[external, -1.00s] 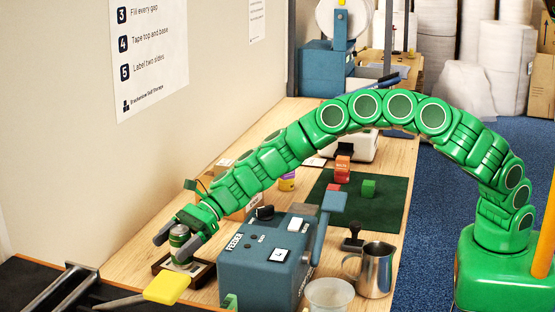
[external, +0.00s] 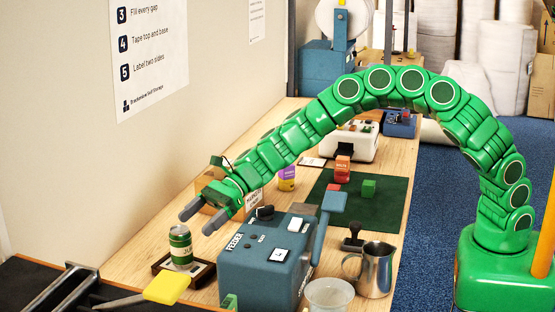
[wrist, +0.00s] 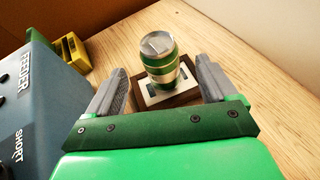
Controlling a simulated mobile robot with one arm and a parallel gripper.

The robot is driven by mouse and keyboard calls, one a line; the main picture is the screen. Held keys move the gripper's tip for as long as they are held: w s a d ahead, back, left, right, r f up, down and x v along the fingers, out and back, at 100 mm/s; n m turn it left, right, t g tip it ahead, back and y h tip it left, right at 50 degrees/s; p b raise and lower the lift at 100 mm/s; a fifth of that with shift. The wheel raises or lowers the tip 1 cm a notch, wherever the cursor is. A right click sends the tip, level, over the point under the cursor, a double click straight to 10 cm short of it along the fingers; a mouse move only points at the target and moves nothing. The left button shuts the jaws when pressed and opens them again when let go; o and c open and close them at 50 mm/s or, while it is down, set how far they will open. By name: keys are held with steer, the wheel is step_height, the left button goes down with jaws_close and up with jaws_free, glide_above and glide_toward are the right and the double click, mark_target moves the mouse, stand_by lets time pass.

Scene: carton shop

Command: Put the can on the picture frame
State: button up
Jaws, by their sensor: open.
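The green can (external: 180,246) with a pale label band stands upright on the picture frame (external: 204,272), which lies flat on the bench at the lower left of the external view. In the wrist view the can (wrist: 160,62) stands on the dark-rimmed frame (wrist: 188,98), ahead of my gripper. My gripper (external: 198,218) is open and empty, above and behind the can, apart from it. In the wrist view my two grey fingers (wrist: 160,88) are spread, with the can seen between and beyond them.
A blue feeder box (external: 262,262) stands just right of the frame. A yellow-ended part (external: 167,287) is close in front. A metal mug (external: 374,270), a clear cup (external: 328,296) and a green mat (external: 376,208) lie further right. A purple-and-yellow can (external: 287,178) stands behind.

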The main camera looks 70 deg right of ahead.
steer(key=shift+v, duration=1.6)
steer(key=shift+r, duration=0.1)
steer(key=s+d+r+n+g+h, duration=0.1)
steer(key=s+r+n+g, duration=0.1)
steer(key=s+r+n, duration=0.8)
steer(key=s+d+r+n+g, duration=0.2)
steer(key=s+r+n, duration=0.35)
steer(key=s, duration=0.75)
steer(key=s+d+f+n+g+h, duration=0.1)
steer(key=s+d+f+n+h, duration=0.1)
steer(key=s+d, duration=0.7)
steer(key=s+d+f+n+g+h, duration=0.1)
steer(key=s+d+f+n+h, duration=0.2)
steer(key=s+d, duration=0.6)
steer(key=s+d+f+n+g+h, duration=0.1)
steer(key=s+d+f+n+h, duration=0.2)
steer(key=s+d, duration=0.6)
steer(key=s+h, duration=0.2)
steer(key=s, duration=0.4)
steer(key=shift+g+h, duration=0.3)
steer(key=shift+h, duration=0.1)
steer(key=shift+s, duration=0.1)
